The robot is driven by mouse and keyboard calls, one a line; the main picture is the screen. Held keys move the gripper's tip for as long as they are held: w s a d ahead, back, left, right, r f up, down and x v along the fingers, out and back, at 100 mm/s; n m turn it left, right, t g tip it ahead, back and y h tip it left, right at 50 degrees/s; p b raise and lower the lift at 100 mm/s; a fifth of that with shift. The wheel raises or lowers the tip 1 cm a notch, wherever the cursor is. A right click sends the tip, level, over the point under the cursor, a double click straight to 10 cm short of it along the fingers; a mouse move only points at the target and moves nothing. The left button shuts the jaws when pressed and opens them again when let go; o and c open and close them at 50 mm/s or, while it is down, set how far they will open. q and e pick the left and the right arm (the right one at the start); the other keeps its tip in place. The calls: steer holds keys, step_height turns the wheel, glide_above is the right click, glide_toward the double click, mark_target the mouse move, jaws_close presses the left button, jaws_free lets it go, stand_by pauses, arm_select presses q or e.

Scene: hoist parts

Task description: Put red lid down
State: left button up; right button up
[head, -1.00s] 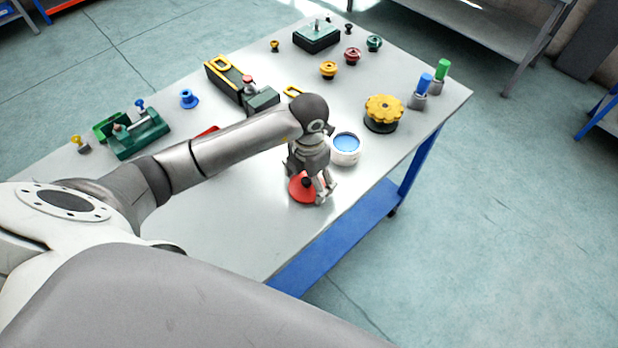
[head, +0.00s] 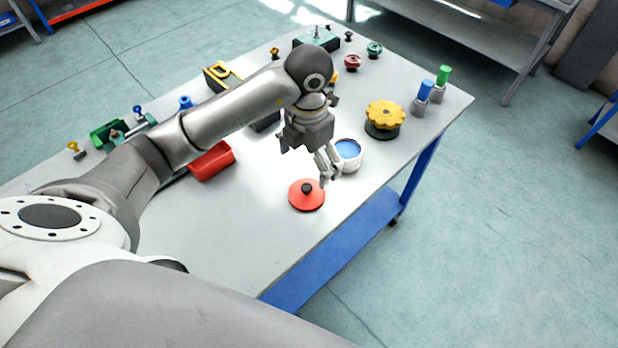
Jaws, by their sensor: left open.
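The red lid (head: 300,203) is a flat disc with a black knob in its middle. It lies on the grey table near its front edge, and nothing holds it. My left gripper (head: 325,180) is open and empty, above and slightly to the right of the lid, with its fingers pointing down. The white pot (head: 350,163) with a blue inside stands just behind and to the right of the lid, partly covered by the gripper's fingers. My right gripper is not in view.
A red bin (head: 212,162) lies left of the lid. A yellow knobbed wheel (head: 385,114) and bottles with blue (head: 426,86) and green (head: 444,73) tops stand at the right. Green and yellow fixtures line the back. The table (head: 235,235) is clear at the front left.

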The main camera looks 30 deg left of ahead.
arm_select(q)
steer(key=shift+r, duration=1.3)
steer(key=shift+f, duration=0.1)
